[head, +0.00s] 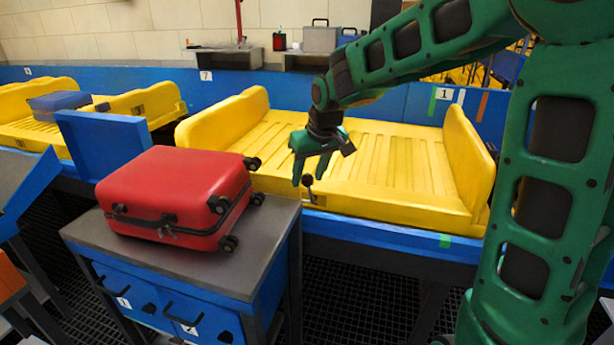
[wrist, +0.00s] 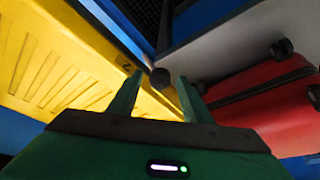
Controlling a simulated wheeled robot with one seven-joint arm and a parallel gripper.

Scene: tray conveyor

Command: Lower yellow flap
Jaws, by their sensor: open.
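The yellow tray (head: 400,160) on the conveyor has high end walls at left and right. Its near yellow side (head: 390,205) sits low, and I cannot tell whether this is the flap lying down. A black round knob on a short stalk (head: 308,181) stands at this near edge, by a dark plate. My gripper (head: 309,178) is open and points down over the knob, fingers empty. In the wrist view, the knob (wrist: 160,76) shows between and just beyond the two fingertips (wrist: 158,82), with the yellow tray (wrist: 60,75) at left. Contact with the knob cannot be told.
A red suitcase (head: 175,195) lies on a grey-topped blue cabinet (head: 265,245) left of my gripper. A blue upright panel (head: 100,145) stands behind it. Another yellow tray (head: 160,95) with a blue case (head: 60,101) is at far left. Dark grating covers the floor.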

